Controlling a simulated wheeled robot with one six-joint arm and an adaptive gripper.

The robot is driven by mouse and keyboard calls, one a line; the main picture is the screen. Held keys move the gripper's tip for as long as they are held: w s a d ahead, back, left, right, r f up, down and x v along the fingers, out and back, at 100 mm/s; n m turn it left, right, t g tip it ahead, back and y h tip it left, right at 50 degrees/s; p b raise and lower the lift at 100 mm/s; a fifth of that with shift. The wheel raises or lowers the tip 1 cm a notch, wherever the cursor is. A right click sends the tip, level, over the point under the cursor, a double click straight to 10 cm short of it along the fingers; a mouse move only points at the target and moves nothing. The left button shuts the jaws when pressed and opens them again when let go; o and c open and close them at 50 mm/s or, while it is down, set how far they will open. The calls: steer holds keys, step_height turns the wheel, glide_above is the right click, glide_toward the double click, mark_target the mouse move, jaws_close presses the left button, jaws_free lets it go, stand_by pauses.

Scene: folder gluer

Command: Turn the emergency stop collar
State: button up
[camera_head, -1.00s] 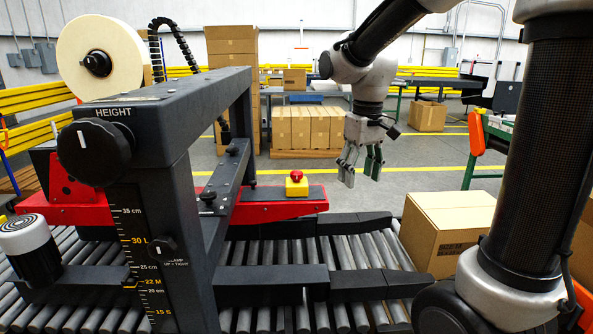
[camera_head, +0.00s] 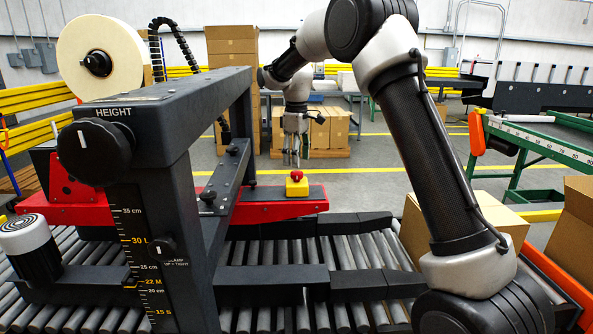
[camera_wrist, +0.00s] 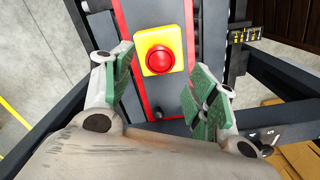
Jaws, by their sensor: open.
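The emergency stop is a red mushroom button (camera_head: 296,175) on a yellow box (camera_head: 297,187). It sits on the red and dark side beam of the machine. In the wrist view the red button (camera_wrist: 160,60) is at the upper middle, on its yellow housing (camera_wrist: 146,41). A separate collar cannot be made out. My gripper (camera_head: 291,160) hangs fingers down, just above or behind the button in the head view. In the wrist view my gripper (camera_wrist: 165,95) is open and empty, its green-padded fingers apart on either side below the button. No contact shows.
The black machine frame (camera_head: 180,115) with its height knob (camera_head: 95,152) stands left of the button. A roller conveyor (camera_head: 345,255) runs below. A cardboard box (camera_head: 412,225) is at right, partly behind my arm. Stacked cartons (camera_head: 330,127) stand farther back.

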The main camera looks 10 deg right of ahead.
mark_target(297, 171)
steer(key=shift+f, duration=2.4)
steer(key=c, duration=1)
